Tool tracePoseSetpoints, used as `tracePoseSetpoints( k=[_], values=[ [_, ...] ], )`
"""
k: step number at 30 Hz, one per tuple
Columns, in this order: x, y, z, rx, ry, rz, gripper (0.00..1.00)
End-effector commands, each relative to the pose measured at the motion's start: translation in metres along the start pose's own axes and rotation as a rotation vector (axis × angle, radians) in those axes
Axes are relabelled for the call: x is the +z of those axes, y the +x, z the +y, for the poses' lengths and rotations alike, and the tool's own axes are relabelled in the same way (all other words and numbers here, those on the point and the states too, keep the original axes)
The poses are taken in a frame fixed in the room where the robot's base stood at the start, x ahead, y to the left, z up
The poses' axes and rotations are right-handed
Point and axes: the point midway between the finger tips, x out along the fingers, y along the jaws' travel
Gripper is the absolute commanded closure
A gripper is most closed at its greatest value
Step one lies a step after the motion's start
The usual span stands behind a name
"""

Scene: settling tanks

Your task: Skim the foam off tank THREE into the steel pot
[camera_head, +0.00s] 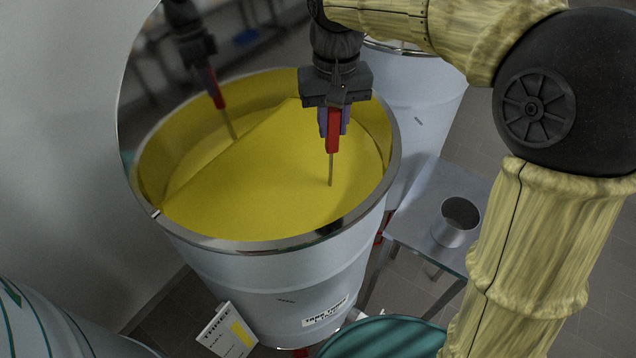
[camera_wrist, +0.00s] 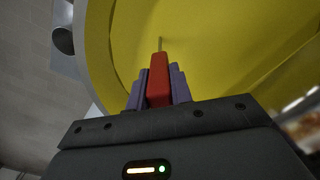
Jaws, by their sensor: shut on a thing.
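The large pale tank (camera_head: 280,285) is filled with a smooth yellow surface (camera_head: 270,165); no separate foam can be told apart. A small label on its front is too blurred to read surely. My gripper (camera_head: 334,122) is over the right half of the tank, shut on the red handle (camera_head: 332,138) of a tool. The tool's thin shaft (camera_head: 331,170) points down to the yellow surface; its lower end is hidden or too small to see. The wrist view shows the red handle (camera_wrist: 158,80) between purple fingers. The steel pot (camera_head: 455,235) stands upright right of the tank.
The pot stands on a grey metal table (camera_head: 425,222). Another pale tank (camera_head: 425,100) is behind. A mirror-like surface (camera_head: 165,85) at the left reflects my arm and the yellow. A notepad-like card (camera_head: 225,335) and a teal round top (camera_head: 385,340) are in front.

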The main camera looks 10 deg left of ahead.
Motion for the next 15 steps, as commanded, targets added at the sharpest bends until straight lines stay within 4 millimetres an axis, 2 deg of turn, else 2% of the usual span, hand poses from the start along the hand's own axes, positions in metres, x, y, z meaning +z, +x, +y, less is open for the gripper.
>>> tracePoseSetpoints(
  k=[10,15],
  values=[
    [0.0000,-0.0005,0.0000,0.000,0.000,0.000,1.00],
    [0.0000,-0.0075,-0.0001,0.000,0.000,0.001,1.00]
  ],
)
